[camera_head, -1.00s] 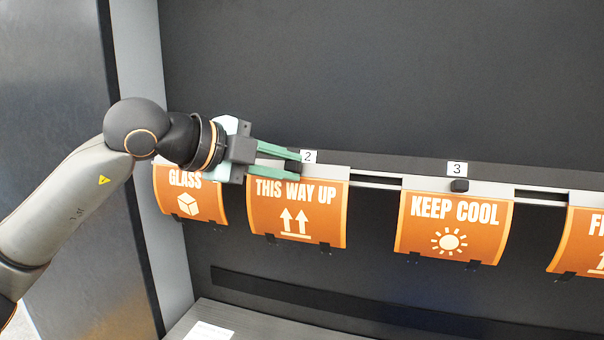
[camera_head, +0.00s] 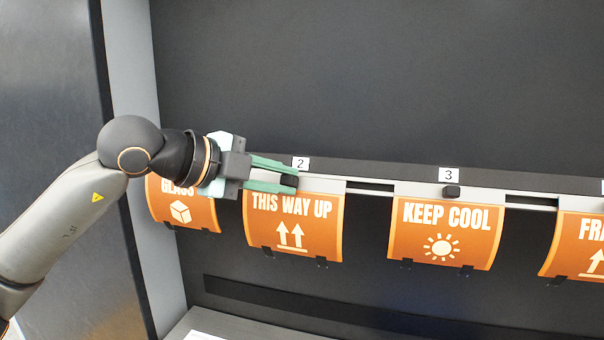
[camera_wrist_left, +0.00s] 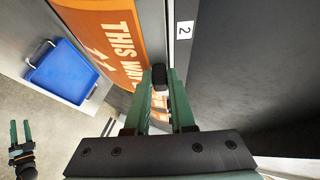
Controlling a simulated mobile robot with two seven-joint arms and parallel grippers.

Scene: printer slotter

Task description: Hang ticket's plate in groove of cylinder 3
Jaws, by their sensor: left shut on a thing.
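My left gripper (camera_head: 284,177) is shut on the black knob (camera_head: 289,180) below the "2" label, above the orange "THIS WAY UP" plate (camera_head: 292,222). The left wrist view shows the knob (camera_wrist_left: 160,77) between its green fingertips. Cylinder 3 has a "3" label (camera_head: 449,175), a free black knob (camera_head: 451,192) and an orange "KEEP COOL" plate (camera_head: 446,232). My left gripper is left of it. I cannot tell which thing is the ticket's plate. My right gripper (camera_wrist_left: 20,131) shows small in the left wrist view, open and empty.
A "GLASS" plate (camera_head: 182,207) hangs at left and a partly cut-off plate (camera_head: 578,248) at right. Dark slots (camera_head: 370,187) break the rail. The dark wall above is clear.

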